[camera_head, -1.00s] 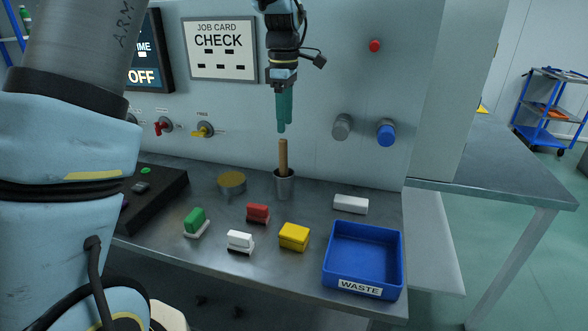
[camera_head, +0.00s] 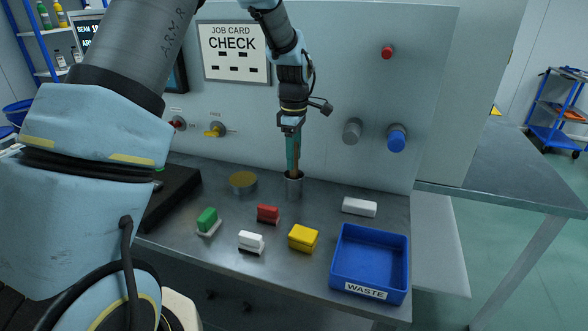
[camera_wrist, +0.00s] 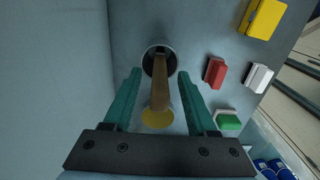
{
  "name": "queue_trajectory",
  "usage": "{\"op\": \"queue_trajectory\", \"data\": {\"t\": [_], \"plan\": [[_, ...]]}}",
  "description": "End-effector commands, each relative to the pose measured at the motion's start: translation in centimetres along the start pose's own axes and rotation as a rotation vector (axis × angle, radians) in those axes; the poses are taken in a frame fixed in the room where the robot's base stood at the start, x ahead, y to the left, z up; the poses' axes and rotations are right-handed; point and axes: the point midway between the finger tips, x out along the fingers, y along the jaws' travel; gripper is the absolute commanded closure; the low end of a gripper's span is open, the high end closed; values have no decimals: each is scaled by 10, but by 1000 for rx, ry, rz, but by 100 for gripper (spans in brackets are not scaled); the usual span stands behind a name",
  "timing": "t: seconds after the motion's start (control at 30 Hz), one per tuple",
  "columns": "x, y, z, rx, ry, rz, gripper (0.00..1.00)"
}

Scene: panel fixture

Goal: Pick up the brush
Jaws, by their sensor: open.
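The brush shows as a brown wooden handle (camera_head: 296,164) standing upright in a small metal cup (camera_head: 294,190) on the bench. Its lower end is hidden in the cup. My gripper (camera_head: 293,168) points down with its green fingers beside the handle, just above the cup. In the wrist view the handle (camera_wrist: 160,82) runs between the two fingers of my gripper (camera_wrist: 159,74). A gap shows on each side, so the jaws are open and not closed on it. The cup's rim (camera_wrist: 147,54) lies just beyond the fingertips.
A gold round tin (camera_head: 243,182) stands left of the cup. Red (camera_head: 268,214), green (camera_head: 207,219), white (camera_head: 251,241) and yellow (camera_head: 303,238) blocks lie in front. A blue waste tray (camera_head: 342,270) is at the right. The panel (camera_head: 335,95) rises close behind.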

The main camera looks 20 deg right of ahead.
Motion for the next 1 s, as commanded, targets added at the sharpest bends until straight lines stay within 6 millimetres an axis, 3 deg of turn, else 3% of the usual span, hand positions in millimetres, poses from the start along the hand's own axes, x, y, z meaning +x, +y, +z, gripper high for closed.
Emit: {"op": "queue_trajectory", "data": {"t": [0.07, 0.57, 1.0], "plan": [[0, 0, 0, 0, 0, 0, 45], [-1, 0, 0, 0, 0, 1, 100], [-1, 0, 0, 0, 0, 1, 100]]}}
